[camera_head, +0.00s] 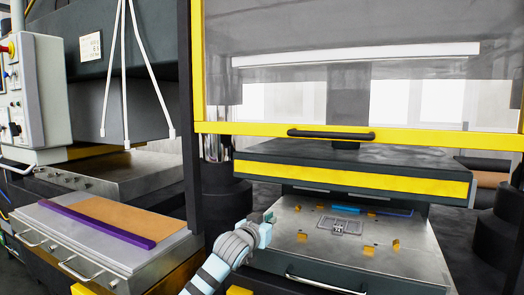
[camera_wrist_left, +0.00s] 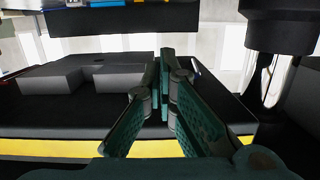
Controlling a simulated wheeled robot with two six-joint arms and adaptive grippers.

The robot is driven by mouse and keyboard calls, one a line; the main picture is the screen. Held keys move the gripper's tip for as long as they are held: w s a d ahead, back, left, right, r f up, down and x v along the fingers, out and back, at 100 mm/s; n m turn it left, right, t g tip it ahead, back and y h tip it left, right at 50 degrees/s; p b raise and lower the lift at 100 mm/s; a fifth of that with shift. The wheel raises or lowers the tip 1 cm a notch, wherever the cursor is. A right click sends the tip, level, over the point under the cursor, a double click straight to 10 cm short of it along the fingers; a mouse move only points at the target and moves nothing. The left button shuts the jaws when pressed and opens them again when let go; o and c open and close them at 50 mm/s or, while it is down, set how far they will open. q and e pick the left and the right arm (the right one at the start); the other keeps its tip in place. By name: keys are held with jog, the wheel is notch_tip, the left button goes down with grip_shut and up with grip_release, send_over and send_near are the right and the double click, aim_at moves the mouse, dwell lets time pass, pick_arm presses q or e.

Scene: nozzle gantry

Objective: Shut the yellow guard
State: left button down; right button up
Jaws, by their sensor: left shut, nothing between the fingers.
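The yellow guard (camera_head: 420,137) is a clear panel in a yellow frame, in the upper right of the head view. It stands raised, with the press opening uncovered below its bottom rail. A black bar handle (camera_head: 331,134) is fixed along that rail. My left gripper (camera_head: 266,220) is shut and empty, below and left of the handle, in front of the press opening and apart from the guard. Its closed fingers (camera_wrist_left: 165,75) also show in the left wrist view. A yellow band there runs behind the fingers; I cannot tell what it belongs to. My right gripper is out of view.
Below the guard are a dark platen with a yellow stripe (camera_head: 350,180) and a metal bed (camera_head: 390,262) with small orange blocks and a blue piece. At left stand a control box (camera_head: 42,90) and a bench (camera_head: 60,225) with a purple strip.

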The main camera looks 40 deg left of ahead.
pick_arm(q)
jog(key=s+d+r+t, duration=0.1)
jog(key=s+r, duration=0.1)
jog(key=r, duration=0.6)
jog(key=s+r+t, duration=0.1)
jog(key=s+r, duration=0.1)
jog(key=r, duration=0.5)
jog(key=t+y+p, duration=0.1)
jog(key=t, duration=0.2)
send_near(266, 112)
jog(key=s+d+r, duration=0.1)
jog(key=s+r, duration=0.3)
jog(key=p+x, duration=0.3)
jog(key=x, duration=0.2)
jog(key=p+x, duration=0.3)
jog(key=x, duration=0.2)
jog(key=shift+w+f, duration=0.1)
jog(key=shift+w, duration=0.35)
notch_tip(266, 112, down, 4)
jog(key=shift+r+b, duration=0.1)
jog(key=shift+b, duration=0.75)
jog(key=shift+a+f, duration=0.15)
jog(key=shift+f, duration=0.35)
